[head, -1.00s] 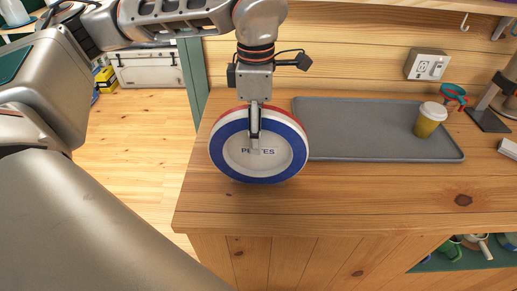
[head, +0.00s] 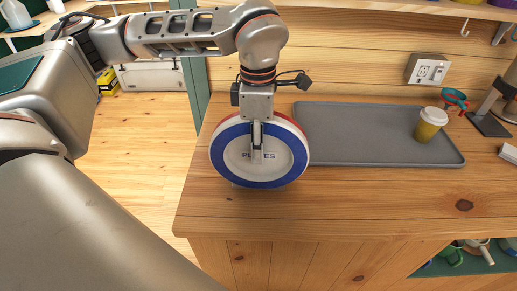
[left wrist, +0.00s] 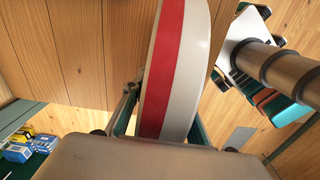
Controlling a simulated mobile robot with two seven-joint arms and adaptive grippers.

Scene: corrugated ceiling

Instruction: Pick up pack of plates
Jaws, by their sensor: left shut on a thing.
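The pack of plates (head: 237,168) is a round white pack with a blue rim, a red back edge and lettering on its face. It stands upright on edge at the left part of the wooden counter. I cannot tell whether its lower edge touches the counter. My left gripper (head: 257,155) comes from above and is shut on the pack, with one finger in front of its face. The far finger is hidden behind the pack. In the left wrist view the red and white edge of the pack (left wrist: 185,65) rises between the fingers. My right gripper is out of view.
A grey tray (head: 350,145) lies just right of and behind the pack, with a yellow lidded cup (head: 431,125) on it. The counter (head: 330,190) is clear in front. A wooden wall with an outlet (head: 428,69) stands behind. Open floor (head: 140,140) lies left.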

